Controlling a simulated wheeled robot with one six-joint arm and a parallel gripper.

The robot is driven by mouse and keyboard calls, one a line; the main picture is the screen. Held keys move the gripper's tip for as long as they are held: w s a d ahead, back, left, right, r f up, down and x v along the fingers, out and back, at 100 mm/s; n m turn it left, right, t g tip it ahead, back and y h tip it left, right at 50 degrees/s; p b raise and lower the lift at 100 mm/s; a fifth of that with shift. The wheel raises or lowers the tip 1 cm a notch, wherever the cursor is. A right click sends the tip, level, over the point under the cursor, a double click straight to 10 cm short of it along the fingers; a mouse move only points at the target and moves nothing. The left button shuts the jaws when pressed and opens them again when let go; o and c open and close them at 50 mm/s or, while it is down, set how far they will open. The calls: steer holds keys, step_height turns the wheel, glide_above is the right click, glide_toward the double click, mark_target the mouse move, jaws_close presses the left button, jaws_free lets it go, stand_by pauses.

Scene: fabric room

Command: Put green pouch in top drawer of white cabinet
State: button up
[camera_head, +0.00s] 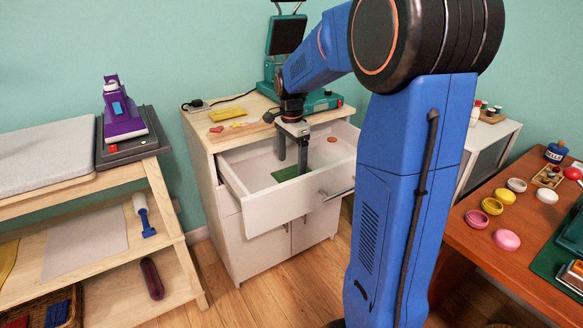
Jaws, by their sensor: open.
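The white cabinet (235,238) has a pale wooden top, and its top drawer (266,212) is pulled open. A flat green piece that looks like the green pouch (287,174) lies on the drawer floor. My gripper (292,171) reaches down into the drawer from above, with its fingers apart, over or beside the green pouch. The fingers hide part of the pouch, and I cannot tell whether they touch it. A small reddish-orange round thing (332,140) is also in the drawer, near its back.
On the cabinet top are a yellow item (227,114) and a green machine (321,103). A brown table (477,247) with small pots is at right. Wooden floor shows in front.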

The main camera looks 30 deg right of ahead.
mark_target(291, 173)
step_height(291, 173, up, 9)
steer(key=s+a+n+t, duration=0.1)
steer(key=s+a+n, duration=0.1)
steer(key=s, duration=0.3)
steer(key=s+a+n, duration=0.3)
steer(key=s+n, duration=0.1)
steer(key=s, duration=0.2)
steer(key=s+a+n+t, duration=0.1)
steer(key=s+a+n, duration=0.2)
steer(key=s, duration=0.2)
steer(key=shift+s+a+r+t, duration=0.25)
steer(key=shift+s+r+t, duration=0.05)
steer(key=shift+s+r, duration=0.05)
steer(key=s+a+f+n+t, duration=0.1)
steer(key=s+a+f+n, duration=0.1)
steer(key=s, duration=0.4)
steer(key=s+a+f+n+t, duration=0.1)
steer(key=s+f+n, duration=0.3)
steer(key=s+n, duration=0.2)
steer(key=shift+s+a+f+n, duration=0.3)
steer(key=shift+s+a+f, duration=0.1)
steer(key=shift+s, duration=0.1)
